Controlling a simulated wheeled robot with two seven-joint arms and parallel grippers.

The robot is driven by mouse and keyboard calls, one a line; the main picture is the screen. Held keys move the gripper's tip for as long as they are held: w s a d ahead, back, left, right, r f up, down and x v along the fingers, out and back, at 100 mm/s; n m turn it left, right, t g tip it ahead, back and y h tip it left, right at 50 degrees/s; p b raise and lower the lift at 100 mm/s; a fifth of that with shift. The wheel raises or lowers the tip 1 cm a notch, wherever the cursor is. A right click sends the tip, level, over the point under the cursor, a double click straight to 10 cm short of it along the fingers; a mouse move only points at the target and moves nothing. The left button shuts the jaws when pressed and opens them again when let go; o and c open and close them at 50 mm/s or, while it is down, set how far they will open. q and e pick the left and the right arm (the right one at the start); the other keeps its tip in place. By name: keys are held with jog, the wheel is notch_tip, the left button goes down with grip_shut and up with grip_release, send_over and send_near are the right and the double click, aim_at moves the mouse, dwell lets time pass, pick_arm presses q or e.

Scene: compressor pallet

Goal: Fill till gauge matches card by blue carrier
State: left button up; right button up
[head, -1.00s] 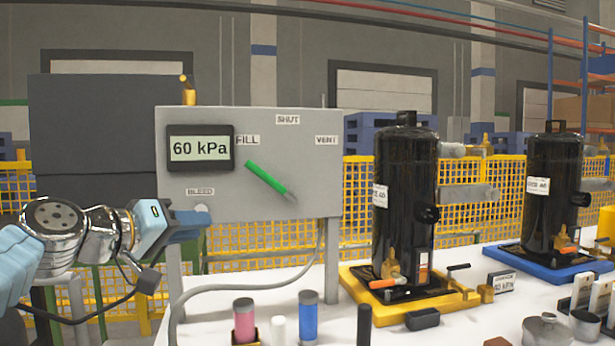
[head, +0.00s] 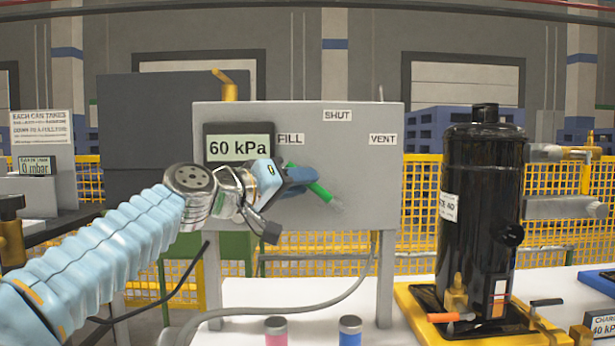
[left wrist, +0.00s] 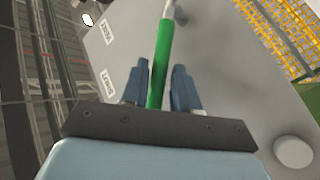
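The grey panel (head: 370,200) carries a gauge (head: 238,148) reading 60 kPa and FILL, SHUT and VENT labels. Its green-handled lever (head: 321,192) slants down to the right. My left gripper (head: 303,183) is at the lever. In the left wrist view the green handle (left wrist: 160,62) lies between the two blue fingers (left wrist: 158,85), with a gap at the right finger. A card (head: 602,325), cut off at the right edge, appears to read 40 kPa. Only part of the blue carrier (head: 600,281) shows. My right gripper is out of view.
A black compressor (head: 480,210) stands on a yellow carrier (head: 412,310) right of the panel. Pink (head: 276,332) and blue (head: 349,331) cylinders stand at the front. A grey hose (head: 330,308) curves below the panel. A sign (head: 41,127) and a 0 mbar gauge (head: 38,166) are at left.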

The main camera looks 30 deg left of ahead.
pick_arm(q)
jog(key=shift+x, duration=1.1)
grip_shut()
jog(key=shift+a, duration=0.1)
